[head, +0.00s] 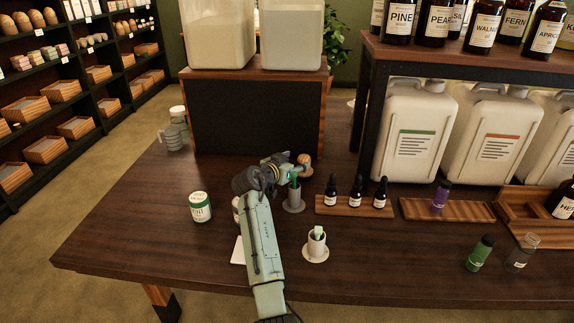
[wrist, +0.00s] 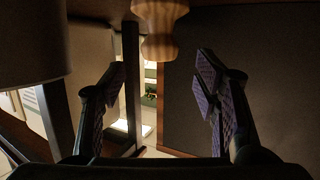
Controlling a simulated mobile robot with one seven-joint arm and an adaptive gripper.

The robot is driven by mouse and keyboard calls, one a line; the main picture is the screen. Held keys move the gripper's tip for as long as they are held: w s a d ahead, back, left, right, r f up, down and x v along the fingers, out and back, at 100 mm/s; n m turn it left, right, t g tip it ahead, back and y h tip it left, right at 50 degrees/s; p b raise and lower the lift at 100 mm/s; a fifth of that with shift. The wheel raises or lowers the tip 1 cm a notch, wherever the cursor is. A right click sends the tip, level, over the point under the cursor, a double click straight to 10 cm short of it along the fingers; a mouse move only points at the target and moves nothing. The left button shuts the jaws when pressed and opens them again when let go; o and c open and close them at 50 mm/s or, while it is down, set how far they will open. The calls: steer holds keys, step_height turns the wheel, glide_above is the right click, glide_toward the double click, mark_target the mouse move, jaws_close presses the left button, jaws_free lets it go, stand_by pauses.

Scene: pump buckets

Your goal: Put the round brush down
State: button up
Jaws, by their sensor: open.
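The turned wooden piece, which looks like the round brush (head: 306,160), is upright on the dark table behind the counter items, just past my gripper. In the wrist view a wooden knob-like part of the brush (wrist: 159,25) hangs in from the top edge, between and beyond the fingers; the rest is cut off. My gripper (head: 293,170) is low over the table near the middle. Its two fingers (wrist: 165,85) are spread wide with a gap between them, and nothing is held. I cannot tell whether any bristles show.
A grey holder (head: 293,203) with something green stands just below the gripper. A dark box stand (head: 250,115) rises behind.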

steer(key=v, duration=0.5)
steer(key=shift+s+a+r, duration=0.15)
steer(key=shift+s, duration=0.15)
